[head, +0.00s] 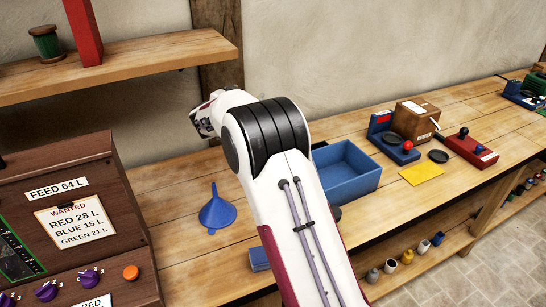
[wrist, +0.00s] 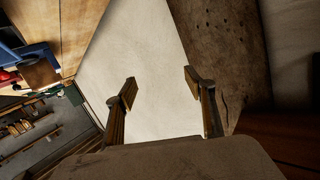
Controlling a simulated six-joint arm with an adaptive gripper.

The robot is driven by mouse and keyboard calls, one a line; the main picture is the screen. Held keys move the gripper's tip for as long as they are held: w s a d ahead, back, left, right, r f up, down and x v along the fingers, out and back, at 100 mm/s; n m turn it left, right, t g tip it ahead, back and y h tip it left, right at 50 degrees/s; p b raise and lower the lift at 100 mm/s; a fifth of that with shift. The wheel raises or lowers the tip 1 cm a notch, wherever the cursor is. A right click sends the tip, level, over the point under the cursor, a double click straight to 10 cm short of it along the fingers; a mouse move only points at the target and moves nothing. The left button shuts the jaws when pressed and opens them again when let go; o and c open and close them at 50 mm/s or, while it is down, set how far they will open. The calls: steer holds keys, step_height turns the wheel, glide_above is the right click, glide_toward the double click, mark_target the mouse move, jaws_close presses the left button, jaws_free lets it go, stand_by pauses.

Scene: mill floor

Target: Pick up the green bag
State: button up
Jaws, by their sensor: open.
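I cannot make out a green bag for certain in either view. A small green object (head: 538,78) sits at the far right end of the workbench, partly cut off by the frame edge. A small dark green shape (wrist: 75,94) shows at the left of the wrist view, too small to identify. My gripper (wrist: 162,88) is open and empty, its two fingers apart with only the pale wall behind them. In the head view my arm reaches up over the bench, its end near the wall post, and the fingers are not clear there.
A shelf (head: 120,66) with a green spool (head: 47,44) overhangs at left. A wooden control panel (head: 75,215) stands front left.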

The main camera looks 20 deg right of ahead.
steer(key=s+f+m+g+h, duration=0.1)
steer(key=s+f+g, duration=0.1)
steer(key=f, duration=0.5)
steer(key=s+f+m+g+h, duration=0.1)
steer(key=f+g, duration=0.2)
steer(key=f, duration=0.4)
steer(key=s+d+f+m+g+h, duration=0.1)
steer(key=s+f+m+g, duration=0.1)
steer(key=f, duration=0.4)
steer(key=shift+s+f+g, duration=0.3)
steer(key=shift+f, duration=0.1)
steer(key=shift+x, duration=1.25)
steer(key=shift+w, duration=0.1)
steer(key=shift+x, duration=2.6)
